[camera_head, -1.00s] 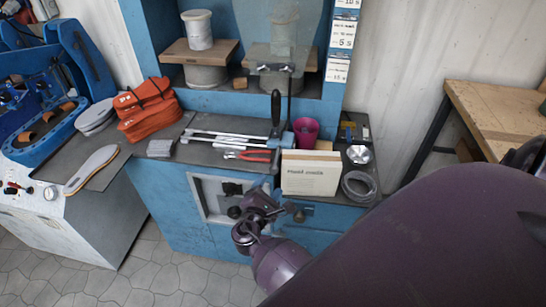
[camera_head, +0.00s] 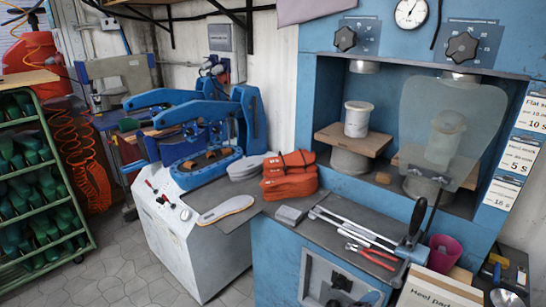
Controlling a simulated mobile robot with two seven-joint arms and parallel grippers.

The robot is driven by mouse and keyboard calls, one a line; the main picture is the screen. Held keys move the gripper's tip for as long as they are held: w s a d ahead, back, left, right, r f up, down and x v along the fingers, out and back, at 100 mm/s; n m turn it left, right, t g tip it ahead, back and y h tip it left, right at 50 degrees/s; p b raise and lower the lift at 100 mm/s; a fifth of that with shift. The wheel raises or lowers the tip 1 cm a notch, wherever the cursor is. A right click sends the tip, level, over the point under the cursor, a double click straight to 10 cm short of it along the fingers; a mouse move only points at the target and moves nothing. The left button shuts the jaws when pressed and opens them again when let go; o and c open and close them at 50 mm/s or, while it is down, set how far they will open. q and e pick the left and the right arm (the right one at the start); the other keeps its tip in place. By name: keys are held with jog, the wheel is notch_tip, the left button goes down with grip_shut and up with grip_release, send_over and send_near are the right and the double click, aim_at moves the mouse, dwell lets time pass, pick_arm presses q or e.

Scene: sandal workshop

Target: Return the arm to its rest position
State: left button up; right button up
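Neither of my arms shows clearly in the head view now, and neither gripper can be seen. The blue press cabinet (camera_head: 278,262) that my arm stood in front of fills the lower middle and right. On its grey worktop lie a long metal bar tool with a black handle (camera_head: 417,218), red-handled pliers (camera_head: 370,256), a grey block (camera_head: 290,214) and a stack of orange strapped pieces (camera_head: 290,178). A white heel pad box (camera_head: 437,290) is cut off by the bottom edge.
A magenta cup (camera_head: 443,252) stands behind the box. A blue sole machine (camera_head: 205,125) sits left on a white cabinet (camera_head: 172,230), with a loose sole (camera_head: 225,209) beside it. A green rack (camera_head: 50,180) stands far left. The tiled floor (camera_head: 125,270) between is clear.

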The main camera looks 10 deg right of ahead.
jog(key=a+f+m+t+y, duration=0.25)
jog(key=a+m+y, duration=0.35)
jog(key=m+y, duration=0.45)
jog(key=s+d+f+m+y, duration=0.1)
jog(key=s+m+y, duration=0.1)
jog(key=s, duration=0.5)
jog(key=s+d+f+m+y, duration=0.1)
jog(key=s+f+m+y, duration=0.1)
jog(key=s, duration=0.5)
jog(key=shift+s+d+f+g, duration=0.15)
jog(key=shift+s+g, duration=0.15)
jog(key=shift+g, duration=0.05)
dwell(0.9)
